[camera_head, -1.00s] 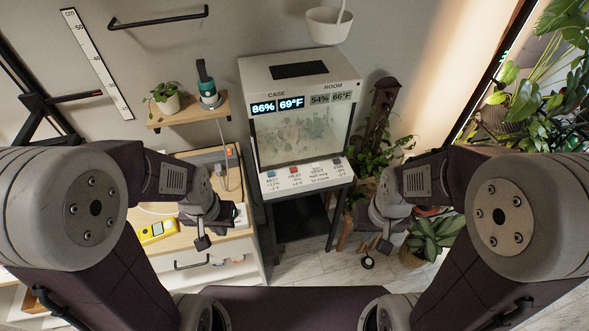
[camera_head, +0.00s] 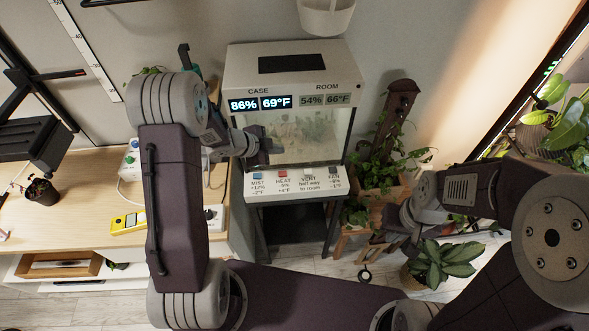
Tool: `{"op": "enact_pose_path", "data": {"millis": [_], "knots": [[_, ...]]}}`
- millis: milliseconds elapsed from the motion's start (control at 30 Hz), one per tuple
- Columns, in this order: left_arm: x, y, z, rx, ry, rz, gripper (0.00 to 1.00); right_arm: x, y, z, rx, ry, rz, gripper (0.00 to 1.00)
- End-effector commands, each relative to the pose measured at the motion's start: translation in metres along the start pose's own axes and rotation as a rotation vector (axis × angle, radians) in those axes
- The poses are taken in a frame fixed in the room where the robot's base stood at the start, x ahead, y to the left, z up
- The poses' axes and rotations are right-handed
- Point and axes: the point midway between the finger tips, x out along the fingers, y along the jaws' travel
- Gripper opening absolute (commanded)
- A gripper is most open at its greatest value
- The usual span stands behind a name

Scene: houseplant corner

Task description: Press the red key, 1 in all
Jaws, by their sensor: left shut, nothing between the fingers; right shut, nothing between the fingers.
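The red key (camera_head: 283,174), labelled HEAT, is on the front panel of the white plant case (camera_head: 290,195), right of the blue MIST key (camera_head: 258,175). My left gripper (camera_head: 265,158) is shut and empty. It is in front of the lower left part of the case's window, a little above and left of the red key. A gap shows between them in the picture; I cannot tell the depth. My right gripper (camera_head: 392,248) is shut and empty, low to the right of the case, away from the panel.
A pale VENT key (camera_head: 308,176) and a grey FAN key (camera_head: 333,174) are further right. The case displays read 86% and 69°F, the room displays 54% and 66°F. A wooden desk (camera_head: 75,205) with a yellow device (camera_head: 130,222) is at left. Plants (camera_head: 445,262) stand at right.

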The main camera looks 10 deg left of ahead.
Motion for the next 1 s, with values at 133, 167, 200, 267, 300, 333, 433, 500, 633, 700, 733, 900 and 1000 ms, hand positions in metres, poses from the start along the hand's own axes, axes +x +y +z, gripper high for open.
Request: {"op": "enact_pose_path", "data": {"millis": [133,167,200,267,300,333,433,500,633,700,733,900,1000], "knots": [[0.004,0.004,-0.002,0.035,0.033,0.017,0.0,0.001,0.0,0.0,0.0,0.0,0.0,0.0],[0.004,0.004,-0.002,0.037,0.035,0.018,0.0,0.001,0.0,0.0,0.0,0.0,0.0,0.0],[0.004,0.004,-0.003,0.038,0.036,0.018,0.0,0.001,0.0,0.0,0.0,0.0,0.0,0.0],[0.004,0.004,-0.003,0.038,0.036,0.018,0.0,0.001,0.0,0.0,0.0,0.0,0.0,0.0],[0.004,0.004,-0.003,0.038,0.036,0.018,0.0,0.001,0.0,0.0,0.0,0.0,0.0,0.0],[0.004,0.004,-0.003,0.037,0.036,0.018,0.0,0.001,0.0,0.0,0.0,0.0,0.0,0.0],[0.004,0.004,-0.003,0.037,0.035,0.018,0.0,0.001,0.0,0.0,0.0,0.0,0.0,0.0],[0.005,0.005,-0.002,0.036,0.034,0.018,0.0,0.003,0.0,0.0,0.0,0.0,0.0,0.0],[0.01,0.009,0.002,0.036,0.034,0.018,0.0,0.011,0.0,0.001,0.0,0.0,0.0,0.0],[0.015,0.012,0.005,0.036,0.034,0.018,0.0,0.018,0.0,0.002,0.0,0.0,0.0,0.0],[0.017,0.014,0.007,0.036,0.033,0.018,0.0,0.021,0.0,0.002,0.0,0.0,0.0,0.0],[0.034,0.026,0.019,0.036,0.033,0.017,0.0,0.046,0.001,0.005,0.0,0.0,0.0,0.0],[0.044,0.033,0.026,0.036,0.032,0.017,0.0,0.062,0.001,0.006,0.0,0.0,0.0,0.0]]}}
